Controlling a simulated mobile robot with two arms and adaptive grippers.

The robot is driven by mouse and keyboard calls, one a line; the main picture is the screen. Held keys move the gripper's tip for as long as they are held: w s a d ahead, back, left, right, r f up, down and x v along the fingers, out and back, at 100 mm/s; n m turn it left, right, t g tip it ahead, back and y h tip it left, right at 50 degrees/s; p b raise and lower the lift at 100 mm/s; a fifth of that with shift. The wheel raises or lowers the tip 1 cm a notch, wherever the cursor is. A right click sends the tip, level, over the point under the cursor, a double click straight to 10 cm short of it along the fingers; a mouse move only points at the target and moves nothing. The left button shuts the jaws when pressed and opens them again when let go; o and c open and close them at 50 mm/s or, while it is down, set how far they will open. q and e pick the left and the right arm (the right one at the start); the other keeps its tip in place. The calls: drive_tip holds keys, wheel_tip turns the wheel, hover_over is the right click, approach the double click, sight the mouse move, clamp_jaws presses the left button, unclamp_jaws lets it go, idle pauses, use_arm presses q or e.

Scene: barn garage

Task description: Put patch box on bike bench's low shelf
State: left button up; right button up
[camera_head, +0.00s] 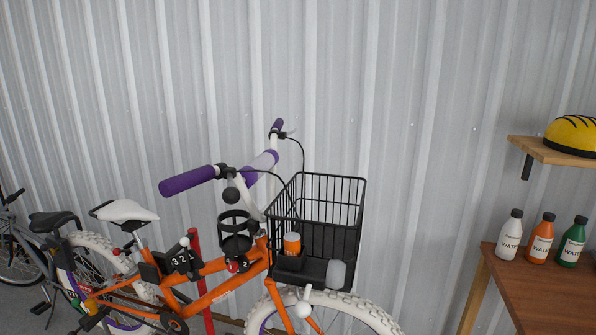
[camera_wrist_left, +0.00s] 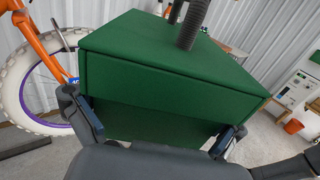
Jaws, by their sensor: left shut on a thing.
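A green box (camera_wrist_left: 165,65), which I take to be the patch box, fills the middle of the left wrist view. My left gripper (camera_wrist_left: 158,128) is shut on it, with one dark finger at each side of its near end. The box does not show in the head view. A wooden bench (camera_head: 560,290) stands at the right edge of the head view; I cannot tell whether it is the bike bench. No low shelf shows. My right gripper is in neither view.
Three labelled water bottles (camera_head: 541,238) stand on the bench. A yellow helmet (camera_head: 572,136) sits on a wall shelf (camera_head: 545,151) above. An orange bike (camera_head: 215,290) with a black basket (camera_head: 318,210) stands against the corrugated wall. An orange bucket (camera_wrist_left: 293,126) is on the floor.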

use_arm(q)
drive_tip(key=a+n+t+y, duration=0.1)
drive_tip(key=a+r+n+t+y, duration=0.1)
drive_tip(key=t, duration=0.1)
drive_tip(key=shift+s+a+y, duration=0.15)
drive_tip(key=shift+y, duration=0.25)
drive_tip(key=shift+s+a+r+n+t+y, duration=0.1)
drive_tip(key=shift+s+a+n+t+y, duration=0.05)
drive_tip(key=shift+a+n+t+y, duration=0.55)
drive_tip(key=shift+s+a+r+n+t+y, duration=0.1)
drive_tip(key=shift+a+n+t+y, duration=0.4)
drive_tip(key=shift+a+n+y, duration=0.35)
drive_tip(key=s+a+n+t+y, duration=0.2)
drive_tip(key=a+n+y, duration=0.3)
drive_tip(key=a+y, duration=0.2)
drive_tip(key=shift+s+r+t, duration=0.25)
drive_tip(key=shift+r+t, duration=0.05)
drive_tip(key=shift+w+r+n+y, duration=0.15)
drive_tip(key=shift+n+y, duration=0.4)
drive_tip(key=shift+y, duration=0.5)
